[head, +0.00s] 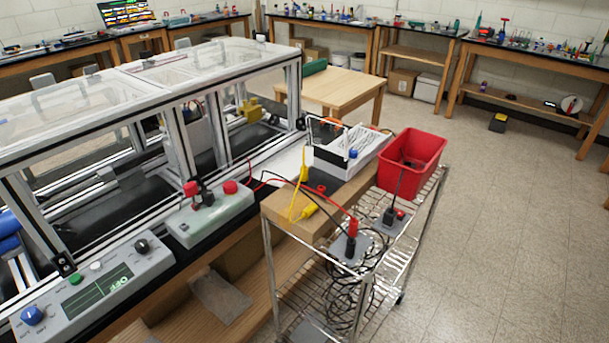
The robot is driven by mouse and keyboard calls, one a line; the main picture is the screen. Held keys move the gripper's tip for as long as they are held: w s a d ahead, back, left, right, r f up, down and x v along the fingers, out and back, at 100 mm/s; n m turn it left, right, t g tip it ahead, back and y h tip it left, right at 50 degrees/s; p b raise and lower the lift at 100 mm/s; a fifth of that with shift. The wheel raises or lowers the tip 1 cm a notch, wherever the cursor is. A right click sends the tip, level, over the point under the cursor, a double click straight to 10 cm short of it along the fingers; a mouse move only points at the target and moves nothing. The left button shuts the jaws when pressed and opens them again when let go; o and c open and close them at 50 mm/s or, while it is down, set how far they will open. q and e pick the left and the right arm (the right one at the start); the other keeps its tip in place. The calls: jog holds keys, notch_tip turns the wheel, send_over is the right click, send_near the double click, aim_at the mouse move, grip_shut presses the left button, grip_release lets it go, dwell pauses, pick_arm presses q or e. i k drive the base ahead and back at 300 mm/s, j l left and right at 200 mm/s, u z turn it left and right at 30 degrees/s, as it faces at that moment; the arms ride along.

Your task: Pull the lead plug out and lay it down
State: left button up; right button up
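Neither of my grippers shows in the head view. Several lead plugs are in sight. A red plug (353,227) stands upright over a grey plate at the front of the wire cart, with a black plug (350,247) just below it. Another black plug (389,215) stands on a second grey plate to the right. A red plug-like piece (190,188) and a black one (207,198) rise from the grey control box (210,215) beside a red button (230,187). I cannot tell which is the task's lead plug.
A wire cart (405,255) carries a red bin (412,158) and coiled black leads (345,295). The clear-topped extrusion frame (180,78) fills the left. The floor (510,230) at right is mostly free.

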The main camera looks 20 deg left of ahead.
aim_at(304, 177)
jog(key=i+l+u, duration=0.1)
jog(key=u, duration=0.35)
jog(key=l+u, duration=0.45)
jog(key=i+l+u, duration=0.25)
jog(key=l, duration=1.35)
jog(key=l+u, duration=0.25)
jog(key=l, duration=1.3)
